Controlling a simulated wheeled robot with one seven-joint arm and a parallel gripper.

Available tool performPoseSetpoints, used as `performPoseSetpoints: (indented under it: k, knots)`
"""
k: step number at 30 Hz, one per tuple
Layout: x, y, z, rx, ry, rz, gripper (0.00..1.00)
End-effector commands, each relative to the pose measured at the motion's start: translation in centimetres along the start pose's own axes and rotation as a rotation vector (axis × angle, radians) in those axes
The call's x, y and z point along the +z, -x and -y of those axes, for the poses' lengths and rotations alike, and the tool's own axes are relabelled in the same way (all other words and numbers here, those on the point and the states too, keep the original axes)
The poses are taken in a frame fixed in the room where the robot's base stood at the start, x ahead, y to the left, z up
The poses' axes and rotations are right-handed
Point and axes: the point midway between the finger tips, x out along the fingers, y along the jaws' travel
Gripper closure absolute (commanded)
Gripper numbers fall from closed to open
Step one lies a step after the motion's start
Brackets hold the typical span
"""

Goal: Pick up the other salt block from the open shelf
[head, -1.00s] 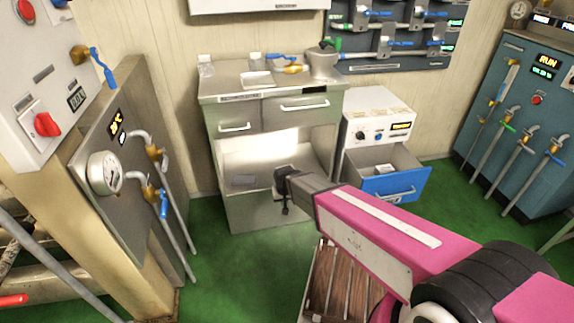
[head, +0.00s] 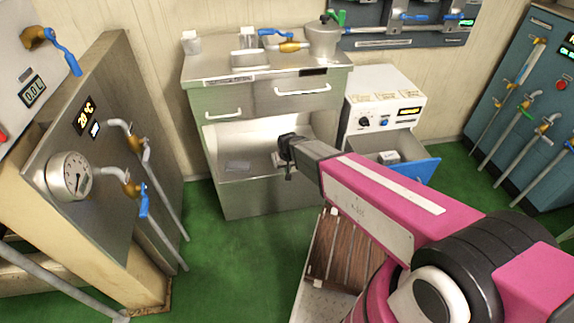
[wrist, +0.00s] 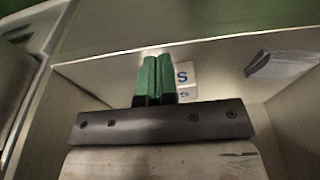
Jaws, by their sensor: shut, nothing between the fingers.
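A flat grey piece (head: 237,166) lies left on the shelf and shows at the wrist view's right (wrist: 283,63). The blue-fronted drawer (head: 415,170) stands open to the right, with a small white block (head: 388,156) inside. A wooden slatted crate (head: 335,255) is below my arm.

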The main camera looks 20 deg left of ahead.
Motion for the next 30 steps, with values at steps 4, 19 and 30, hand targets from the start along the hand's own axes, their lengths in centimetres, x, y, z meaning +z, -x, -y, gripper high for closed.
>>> performPoseSetpoints:
  k: [4, 19, 30]
  knots:
    - [-2.5, -0.6, 0.1, 0.000, 0.000, -0.002, 1.00]
    - [-10.7, -2.2, 0.0, 0.000, 0.000, 0.000, 1.00]
    - [-9.9, -3.7, 0.0, 0.001, 0.000, 0.006, 1.00]
